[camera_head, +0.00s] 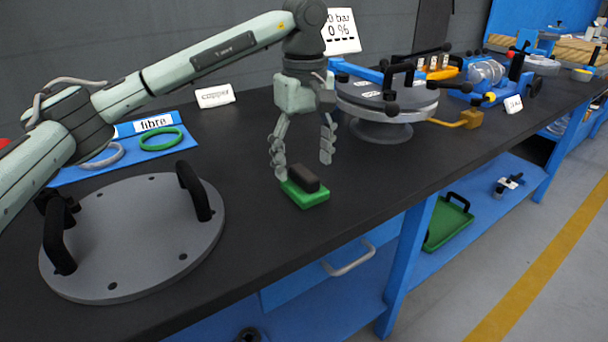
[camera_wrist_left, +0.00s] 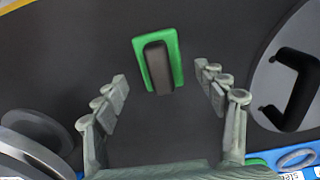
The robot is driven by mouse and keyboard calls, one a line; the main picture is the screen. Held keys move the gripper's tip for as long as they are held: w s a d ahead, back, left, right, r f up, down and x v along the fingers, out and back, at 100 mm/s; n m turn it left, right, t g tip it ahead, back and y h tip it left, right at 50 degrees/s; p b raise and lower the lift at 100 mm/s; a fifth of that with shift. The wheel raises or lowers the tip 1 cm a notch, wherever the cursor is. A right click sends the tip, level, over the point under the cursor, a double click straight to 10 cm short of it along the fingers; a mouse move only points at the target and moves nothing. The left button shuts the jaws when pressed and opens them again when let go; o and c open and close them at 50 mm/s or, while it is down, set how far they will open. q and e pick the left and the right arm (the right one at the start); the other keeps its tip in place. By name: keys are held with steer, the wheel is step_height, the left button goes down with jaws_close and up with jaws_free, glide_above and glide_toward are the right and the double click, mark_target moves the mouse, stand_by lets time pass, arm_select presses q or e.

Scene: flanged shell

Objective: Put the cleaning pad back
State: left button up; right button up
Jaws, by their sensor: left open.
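The cleaning pad, a green block (camera_head: 309,196) with a dark brown grip on top, lies on the black bench top near its front edge. It also shows in the left wrist view (camera_wrist_left: 178,52), ahead of the fingertips and centred between them. My left gripper (camera_head: 302,162) points down with its fingers spread, just above and behind the pad, and holds nothing. In the left wrist view its two fingers (camera_wrist_left: 164,88) stand wide apart. The left fingertip overlaps the pad's edge in the head view; I cannot tell if they touch. My right gripper is not in view.
A grey round lid (camera_head: 135,240) with black handles lies at the left. A blue mat (camera_head: 75,174) with a green ring (camera_head: 161,139) is behind it. A flanged metal vessel (camera_head: 385,98) stands right of my gripper. A green tray (camera_head: 446,226) sits on the lower shelf.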

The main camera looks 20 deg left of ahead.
mark_target(304, 171)
arm_select(q)
step_height(304, 171, up, 8)
steer(key=shift+r, duration=0.15)
stand_by(0.3)
